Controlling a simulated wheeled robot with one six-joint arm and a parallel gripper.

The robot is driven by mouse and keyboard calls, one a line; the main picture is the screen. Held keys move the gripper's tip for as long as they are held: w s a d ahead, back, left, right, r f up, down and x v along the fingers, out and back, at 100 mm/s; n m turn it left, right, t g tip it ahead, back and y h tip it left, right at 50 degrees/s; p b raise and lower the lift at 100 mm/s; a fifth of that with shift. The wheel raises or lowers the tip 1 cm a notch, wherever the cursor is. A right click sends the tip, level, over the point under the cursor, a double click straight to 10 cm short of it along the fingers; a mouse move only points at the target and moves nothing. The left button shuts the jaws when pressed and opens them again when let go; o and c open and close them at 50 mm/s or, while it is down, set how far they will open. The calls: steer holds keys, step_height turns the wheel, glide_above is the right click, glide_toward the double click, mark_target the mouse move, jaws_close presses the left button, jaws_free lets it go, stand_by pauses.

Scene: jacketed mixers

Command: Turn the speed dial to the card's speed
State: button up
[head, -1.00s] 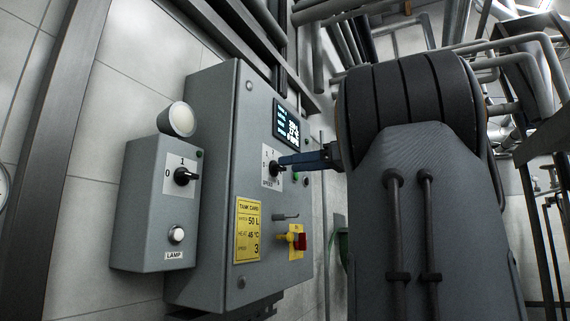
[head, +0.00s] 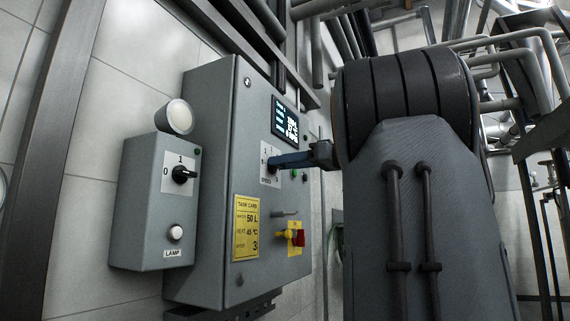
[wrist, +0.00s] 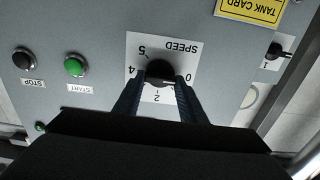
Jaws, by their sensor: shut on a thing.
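The black speed dial (wrist: 160,70) sits on a white plate marked SPEED, which appears upside down in the wrist view. My gripper (wrist: 159,88) is shut on the dial, one finger on each side. I cannot tell where the dial's pointer stands. In the head view my gripper (head: 279,162) reaches the dial from the right.
A lit display (head: 285,124) is above the dial. Green start (wrist: 75,67) and black stop (wrist: 22,58) buttons are beside it. A red and yellow switch (head: 298,238) is below. A lamp box (head: 155,215) with a 0/1 knob stands left of the grey cabinet.

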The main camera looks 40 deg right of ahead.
steer(key=shift+d+f+m+p, duration=0.1)
steer(key=shift+m+p, duration=1.7)
steer(key=shift+m, duration=2.65)
steer(key=shift+d+f+m+p, duration=0.15)
steer(key=shift+m+p, duration=1.7)
steer(key=shift+m, duration=2.55)
steer(key=shift+a+f+m+p, duration=0.1)
steer(key=shift+m+p, duration=1.7)
steer(key=shift+m, duration=2.65)
steer(key=o, duration=1.1)
steer(key=shift+c, duration=0.2)
